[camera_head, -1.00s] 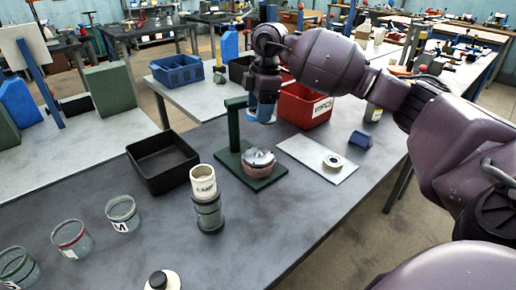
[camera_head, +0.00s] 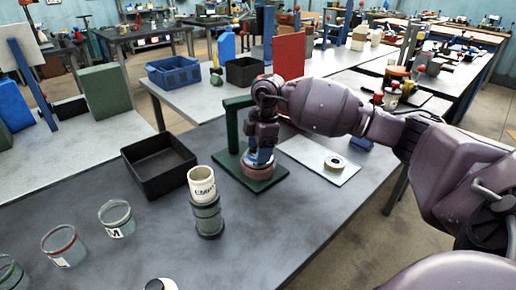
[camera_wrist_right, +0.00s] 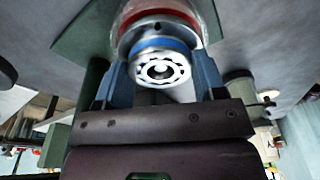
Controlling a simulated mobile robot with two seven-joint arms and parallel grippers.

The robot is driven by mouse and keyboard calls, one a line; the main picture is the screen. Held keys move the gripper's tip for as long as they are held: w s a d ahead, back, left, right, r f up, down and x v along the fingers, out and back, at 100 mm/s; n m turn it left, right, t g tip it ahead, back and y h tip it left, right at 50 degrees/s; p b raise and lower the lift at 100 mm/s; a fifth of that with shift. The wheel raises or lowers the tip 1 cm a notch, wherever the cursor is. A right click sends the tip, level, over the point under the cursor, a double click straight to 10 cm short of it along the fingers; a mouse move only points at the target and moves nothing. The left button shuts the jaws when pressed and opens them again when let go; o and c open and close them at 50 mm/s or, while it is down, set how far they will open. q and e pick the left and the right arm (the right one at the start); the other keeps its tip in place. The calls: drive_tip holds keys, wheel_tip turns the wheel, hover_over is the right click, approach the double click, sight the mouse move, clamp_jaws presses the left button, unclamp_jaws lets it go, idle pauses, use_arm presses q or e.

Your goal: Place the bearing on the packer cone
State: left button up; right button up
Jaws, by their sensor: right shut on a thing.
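My right gripper (camera_head: 260,158) points down at the bearing packer on its green stand (camera_head: 272,183), by the middle of the table. In the right wrist view its blue fingers stand either side of the bearing (camera_wrist_right: 162,69), a metal ring with pale rollers, and are shut on it. The packer's reddish bowl (camera_head: 257,174) shows just below the fingers, and its rim (camera_wrist_right: 160,14) shows behind the bearing in the wrist view. The packer cone is mostly hidden; I cannot tell whether the bearing touches it. My left gripper is not in view.
A black bin (camera_head: 158,165), a labelled white cup on a dark jar (camera_head: 207,215) and glass beakers (camera_head: 116,218) stand left. A red panel (camera_head: 290,57) rises behind my arm.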

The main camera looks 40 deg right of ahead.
drive_tip(key=shift+r, duration=0.15)
drive_tip(key=o, duration=1.1)
wheel_tip(320, 180, up, 12)
drive_tip(key=d+p, duration=0.1)
drive_tip(key=p, duration=0.1)
drive_tip(key=shift+s+d, duration=0.3)
drive_tip(key=shift+d, duration=0.05)
